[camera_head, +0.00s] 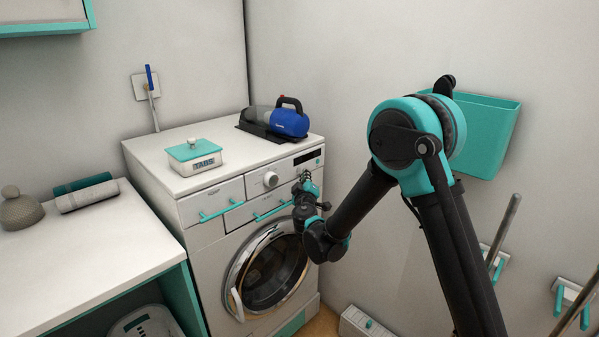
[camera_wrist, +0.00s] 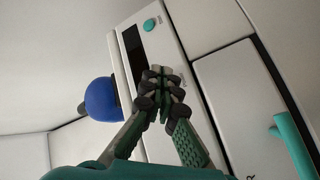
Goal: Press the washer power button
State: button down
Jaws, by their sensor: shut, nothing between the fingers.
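The white washer (camera_head: 215,190) stands against the wall, with a dark display (camera_head: 307,157) at the right of its top front panel. In the wrist view a round teal button (camera_wrist: 149,24) sits on the panel just past one end of the dark display (camera_wrist: 133,45). My gripper (camera_head: 306,176) is in front of the panel, just below the display. In the wrist view the closed fingertips (camera_wrist: 160,82) are in front of the panel, apart from the button in the picture. Nothing is between them. I cannot tell whether they touch the panel.
A white knob (camera_head: 270,180) and drawers with teal handles (camera_head: 217,214) are left of my gripper. A blue handheld vacuum (camera_head: 288,122) and a teal-lidded tabs box (camera_head: 195,157) stand on the washer. A teal wall bin (camera_head: 487,130) hangs behind my arm.

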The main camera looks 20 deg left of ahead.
jog(key=shift+a, duration=0.1)
dwell(0.6)
jog(key=shift+w+a, duration=0.15)
jog(key=shift+a, duration=0.15)
jog(key=shift+w+a, duration=0.1)
jog(key=shift+a, duration=0.1)
dwell(0.4)
jog(key=shift+d, duration=0.15)
jog(key=shift+s+d, duration=0.3)
jog(key=shift+d, duration=0.2)
jog(key=shift+s+d, duration=0.35)
jog(key=shift+d, duration=0.55)
jog(key=shift+s+d, duration=0.4)
jog(key=shift+d, duration=0.55)
jog(key=shift+s+d, duration=0.35)
jog(key=shift+d, duration=0.55)
